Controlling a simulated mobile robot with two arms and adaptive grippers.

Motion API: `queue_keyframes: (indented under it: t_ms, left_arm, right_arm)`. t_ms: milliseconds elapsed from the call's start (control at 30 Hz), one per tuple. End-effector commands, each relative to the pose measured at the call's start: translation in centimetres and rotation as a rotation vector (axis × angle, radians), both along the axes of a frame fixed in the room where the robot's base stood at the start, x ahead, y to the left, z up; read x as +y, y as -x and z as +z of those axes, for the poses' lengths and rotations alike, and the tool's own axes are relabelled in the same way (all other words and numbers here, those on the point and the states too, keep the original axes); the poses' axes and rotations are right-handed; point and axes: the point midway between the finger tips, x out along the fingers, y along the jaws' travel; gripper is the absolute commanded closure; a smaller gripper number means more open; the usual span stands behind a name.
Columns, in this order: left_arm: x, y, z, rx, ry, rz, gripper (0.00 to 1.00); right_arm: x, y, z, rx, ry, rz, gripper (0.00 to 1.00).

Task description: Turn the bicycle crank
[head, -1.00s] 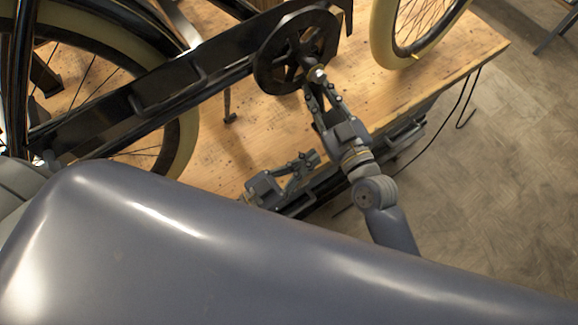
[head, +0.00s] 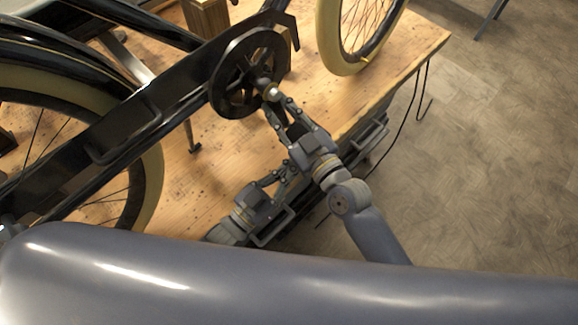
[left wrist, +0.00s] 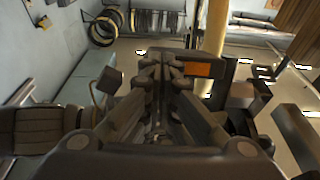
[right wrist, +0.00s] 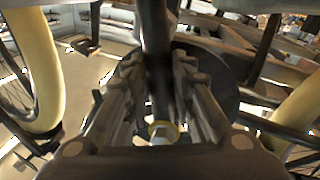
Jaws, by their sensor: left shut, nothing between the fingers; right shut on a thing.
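The black trike frame (head: 130,120) stands on a wooden platform, with a round spoked chainring (head: 230,85) on its side. The bicycle crank (head: 264,84) stands out from the chainring's middle and ends in a pale bolt. My right gripper (head: 277,104) is at the crank with its fingers closed around it. In the right wrist view a dark bar of the crank (right wrist: 155,50) runs between the fingers, above a bolt. My left gripper (head: 294,164) is shut and empty, below the right one and apart from the crank; its closed fingers show in the left wrist view (left wrist: 160,65).
The wooden platform (head: 195,180) has a front edge close to both grippers. A rear wheel (head: 150,185) is at left and a cream-tyred wheel (head: 328,40) at upper right. Open floor (head: 480,150) lies to the right. A thin black cable hangs off the edge.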

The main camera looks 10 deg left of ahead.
Motion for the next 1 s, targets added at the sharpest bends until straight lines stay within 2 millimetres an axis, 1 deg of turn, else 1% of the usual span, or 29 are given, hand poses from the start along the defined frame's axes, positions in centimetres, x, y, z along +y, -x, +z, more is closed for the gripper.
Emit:
queue_keyframes:
  t_ms: [33, 67, 100, 167, 200, 533, 667, 767, 1000]
  left_arm:
    - [-0.1, -0.4, 0.8, -0.015, 0.011, 0.002, 1.00]
    - [-0.1, -0.4, 0.9, -0.015, 0.011, 0.002, 1.00]
    - [-0.1, -0.4, 0.9, -0.017, 0.013, 0.002, 1.00]
    - [-0.1, -0.4, 1.0, -0.017, 0.013, 0.002, 1.00]
    - [-0.1, -0.4, 0.9, -0.017, 0.013, 0.002, 1.00]
    - [0.0, -0.3, 0.6, -0.011, 0.008, 0.002, 1.00]
    - [0.0, -0.2, 0.5, -0.010, 0.007, 0.001, 1.00]
    - [0.0, -0.2, 0.5, -0.010, 0.007, 0.001, 1.00]
    - [0.0, -0.2, 0.5, -0.009, 0.006, 0.001, 1.00]
  right_arm:
    - [0.6, 0.5, 0.0, 0.016, -0.015, 0.014, 1.00]
    - [0.6, 0.5, 0.0, 0.018, -0.015, 0.015, 1.00]
    - [0.7, 0.6, 0.0, 0.019, -0.016, 0.016, 0.74]
    - [0.7, 0.6, -0.1, 0.020, -0.015, 0.017, 0.60]
    - [0.7, 0.6, -0.1, 0.020, -0.013, 0.017, 0.58]
    - [0.4, 0.5, -0.2, 0.015, -0.008, 0.013, 0.58]
    - [-0.2, 1.0, -0.3, 0.013, -0.005, 0.010, 0.58]
    - [-1.2, 2.2, -0.4, 0.014, -0.004, 0.011, 0.58]
    - [-4.4, 6.0, -0.7, 0.016, -0.004, 0.013, 0.58]
